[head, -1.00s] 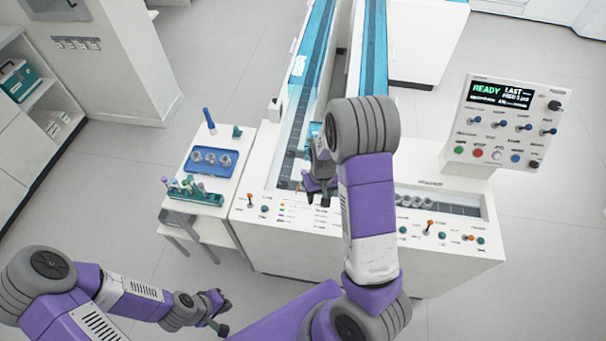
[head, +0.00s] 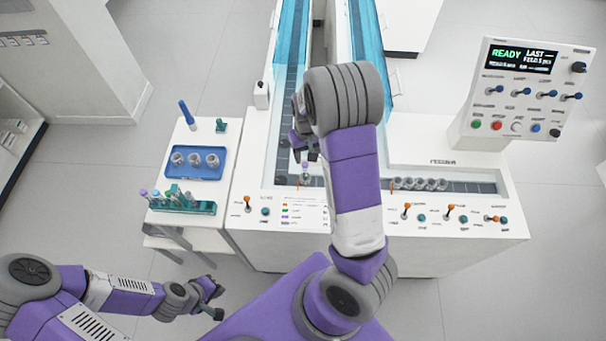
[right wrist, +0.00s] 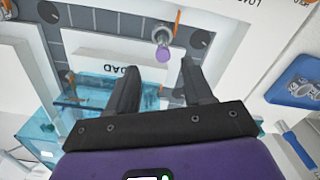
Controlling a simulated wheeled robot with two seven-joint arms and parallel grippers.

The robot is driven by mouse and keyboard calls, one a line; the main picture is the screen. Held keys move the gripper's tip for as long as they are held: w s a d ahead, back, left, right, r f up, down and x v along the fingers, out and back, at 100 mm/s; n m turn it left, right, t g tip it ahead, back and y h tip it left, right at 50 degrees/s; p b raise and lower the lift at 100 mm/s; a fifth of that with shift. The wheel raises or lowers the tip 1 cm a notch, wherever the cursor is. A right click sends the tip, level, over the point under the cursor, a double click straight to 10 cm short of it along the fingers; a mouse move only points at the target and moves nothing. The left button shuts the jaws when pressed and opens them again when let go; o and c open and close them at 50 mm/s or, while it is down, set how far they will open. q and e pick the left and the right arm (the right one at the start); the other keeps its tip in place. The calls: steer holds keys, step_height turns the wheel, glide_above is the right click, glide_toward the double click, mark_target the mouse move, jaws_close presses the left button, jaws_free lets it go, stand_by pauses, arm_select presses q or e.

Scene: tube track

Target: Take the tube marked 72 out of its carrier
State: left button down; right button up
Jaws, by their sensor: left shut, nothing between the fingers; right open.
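A tube with a purple cap (head: 306,167) stands upright in a grey carrier (head: 306,181) on the dark track near the front of the machine. The cap also shows in the right wrist view (right wrist: 163,55), with its carrier (right wrist: 162,36) behind it. No number is readable on the tube. My right gripper (head: 304,149) is open and empty, just beyond the tube in the head view. In the right wrist view the cap lies past the open fingertips (right wrist: 158,70), between their lines and apart from both. My left gripper (head: 214,299) is shut and empty, low at the left.
A side table at left holds a blue tray (head: 194,175) with several empty carriers and a green rack (head: 190,207) of tubes. More carriers (head: 420,184) stand on the right track. Orange-tipped levers (head: 248,202) line the front. A control panel (head: 524,90) reads READY.

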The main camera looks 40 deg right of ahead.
mark_target(305, 164)
step_height(305, 164, down, 8)
steer(key=shift+a+f+b, duration=0.1)
steer(key=shift+a+b, duration=0.05)
steer(key=shift+b, duration=1.1)
steer(key=c, duration=0.9)
